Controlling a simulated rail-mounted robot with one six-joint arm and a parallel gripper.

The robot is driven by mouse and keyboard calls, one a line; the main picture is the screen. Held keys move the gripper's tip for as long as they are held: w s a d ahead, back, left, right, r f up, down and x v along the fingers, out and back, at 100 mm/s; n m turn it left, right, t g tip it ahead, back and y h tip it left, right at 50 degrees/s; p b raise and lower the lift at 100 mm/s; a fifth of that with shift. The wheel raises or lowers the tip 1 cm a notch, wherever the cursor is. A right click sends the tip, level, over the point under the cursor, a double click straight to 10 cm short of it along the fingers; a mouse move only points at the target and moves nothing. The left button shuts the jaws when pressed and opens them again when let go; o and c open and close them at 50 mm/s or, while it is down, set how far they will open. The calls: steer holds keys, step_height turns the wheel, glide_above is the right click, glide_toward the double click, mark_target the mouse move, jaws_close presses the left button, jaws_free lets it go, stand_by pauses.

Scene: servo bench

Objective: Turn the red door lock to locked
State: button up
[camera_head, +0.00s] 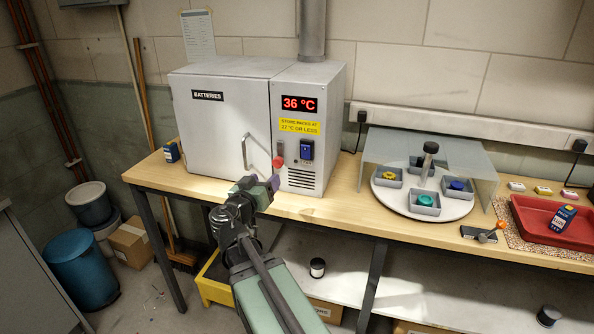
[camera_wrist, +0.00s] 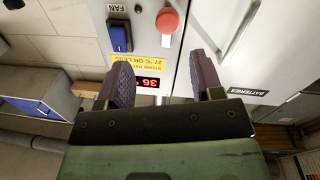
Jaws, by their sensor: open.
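The red door lock (camera_head: 278,162) is a small round red knob on the front of the grey battery cabinet (camera_head: 220,128), beside the door seam. It also shows in the wrist view (camera_wrist: 167,20), beyond the fingertips and roughly in line with the gap between them. I cannot tell which way the lock is turned. My gripper (camera_head: 262,184) is open and empty, just below the lock in the head view. Its two purple-grey fingers show in the wrist view (camera_wrist: 160,62), apart from the knob. The cabinet door looks closed.
A blue fan switch (camera_head: 306,150) sits right of the lock, close to one finger in the wrist view. The bent door handle (camera_head: 256,150) juts out left of it. A display (camera_head: 299,104) reads 36 °C. A turntable (camera_head: 408,205) and red tray (camera_head: 530,216) stand to the right.

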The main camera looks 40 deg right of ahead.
mark_target(277, 164)
steer(key=shift+m, duration=0.4)
steer(key=x, duration=0.7)
steer(key=w+x, duration=0.1)
steer(key=x, duration=0.2)
steer(key=shift+w+d, duration=0.1)
steer(key=shift+d, duration=0.05)
steer(key=shift+c, duration=0.3)
steer(key=c, duration=0.8)
steer(key=shift+f, duration=0.1)
steer(key=shift+c, duration=0.2)
